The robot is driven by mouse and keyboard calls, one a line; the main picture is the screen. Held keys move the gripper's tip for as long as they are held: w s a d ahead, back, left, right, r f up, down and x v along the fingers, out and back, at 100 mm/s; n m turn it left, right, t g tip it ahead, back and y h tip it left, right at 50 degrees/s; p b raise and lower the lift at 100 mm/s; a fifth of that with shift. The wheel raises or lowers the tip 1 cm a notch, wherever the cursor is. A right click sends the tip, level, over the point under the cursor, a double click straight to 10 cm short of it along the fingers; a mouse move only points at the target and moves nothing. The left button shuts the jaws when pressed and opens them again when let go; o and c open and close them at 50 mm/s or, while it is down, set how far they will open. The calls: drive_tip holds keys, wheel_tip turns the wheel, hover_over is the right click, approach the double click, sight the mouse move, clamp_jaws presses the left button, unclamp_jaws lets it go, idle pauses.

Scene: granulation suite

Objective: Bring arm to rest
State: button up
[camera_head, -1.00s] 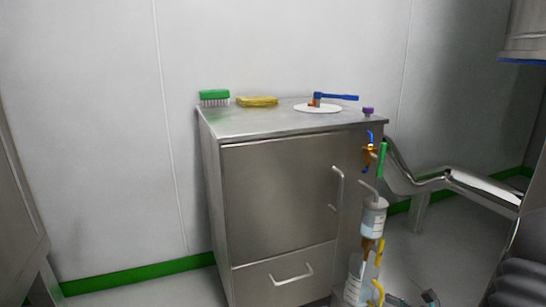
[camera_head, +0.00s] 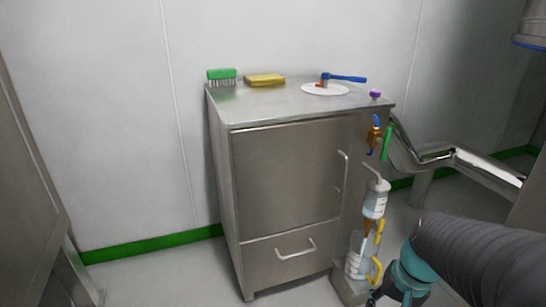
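My arm shows at the lower right of the head view, a dark ribbed sleeve with a teal joint. Its end, my gripper (camera_head: 376,297), is only partly in view at the bottom edge, dark and small. Its fingers cannot be made out, so I cannot tell whether it is open or shut. It appears in front of or beside the bottles at the cabinet's right side; whether it touches them cannot be told.
A steel cabinet (camera_head: 285,180) carries a green brush (camera_head: 222,75), a yellow sponge (camera_head: 264,80), a white disc with a blue-handled tool (camera_head: 345,77) and a purple knob (camera_head: 375,94). A steel pipe (camera_head: 485,165) runs right. Floor is free at front left.

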drive_tip(key=s+a+r+n+t+p, duration=0.1)
drive_tip(key=a+r+n+t+p, duration=0.1)
drive_tip(key=r, duration=0.5)
drive_tip(key=s+a+r+n+t+h+p, duration=0.1)
drive_tip(key=s+a+r+n+t+p, duration=0.1)
drive_tip(key=r, duration=0.5)
drive_tip(key=shift+s+a+r+n, duration=0.25)
drive_tip(key=shift+a+n, duration=0.35)
drive_tip(key=shift+a, duration=0.6)
drive_tip(key=shift+w+a, duration=0.1)
drive_tip(key=shift+a, duration=0.05)
